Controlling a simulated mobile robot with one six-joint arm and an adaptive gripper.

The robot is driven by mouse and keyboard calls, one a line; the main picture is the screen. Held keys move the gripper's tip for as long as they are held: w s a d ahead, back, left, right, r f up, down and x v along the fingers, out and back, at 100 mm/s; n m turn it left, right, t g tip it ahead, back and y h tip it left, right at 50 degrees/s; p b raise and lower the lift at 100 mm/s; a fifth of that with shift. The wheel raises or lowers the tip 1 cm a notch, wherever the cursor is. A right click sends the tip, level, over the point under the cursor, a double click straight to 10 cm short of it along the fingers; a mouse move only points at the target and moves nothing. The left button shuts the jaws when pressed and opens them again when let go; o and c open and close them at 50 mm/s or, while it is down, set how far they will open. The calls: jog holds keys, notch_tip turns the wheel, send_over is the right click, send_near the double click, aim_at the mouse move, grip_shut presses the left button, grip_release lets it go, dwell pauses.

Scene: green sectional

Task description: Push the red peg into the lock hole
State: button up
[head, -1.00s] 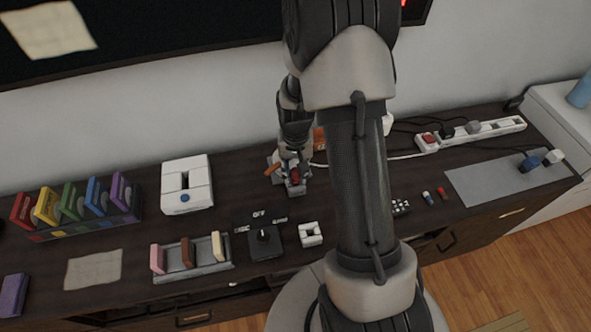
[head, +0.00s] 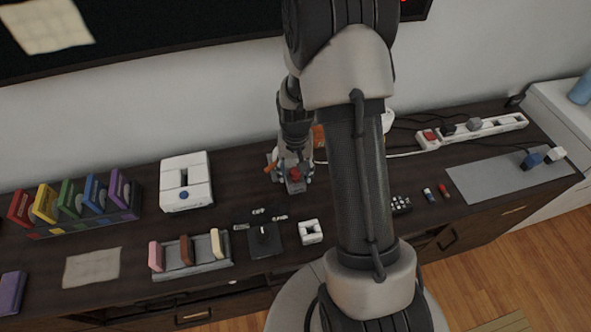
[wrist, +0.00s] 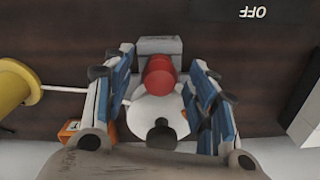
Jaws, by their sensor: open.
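The red peg (wrist: 159,72) shows as a rounded red end between my gripper's fingers in the wrist view. My gripper (wrist: 160,80) is open, with a blue-and-white finger on each side of the peg and visible gaps. In the head view my gripper (head: 295,168) is low over the lock. The hole itself is hidden, and I cannot tell the peg's depth.
A dial switch (head: 264,240) and a small white block (head: 311,231) stand in front. A white box with a slot (head: 187,181) is to the left. An orange thing (wrist: 70,130) and a yellow spool (wrist: 12,88) are near my gripper. A power strip (head: 475,129) lies right.

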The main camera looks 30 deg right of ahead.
notch_tip(320, 180, up, 12)
dwell(0.6)
jog(key=shift+r, duration=0.1)
dwell(0.4)
jog(key=s+a+r+n+t, duration=0.1)
jog(key=s+a+r+n, duration=0.1)
jog(key=s+a+r, duration=0.35)
jog(key=s+a+r+n+t, duration=0.1)
jog(key=s+a+r, duration=0.15)
jog(key=r, duration=0.55)
jog(key=s+a+r+n+t, duration=0.2)
jog(key=s+a+r+n, duration=0.1)
jog(key=s, duration=0.8)
jog(key=shift+s+a+t, duration=0.3)
jog(key=shift+a, duration=0.4)
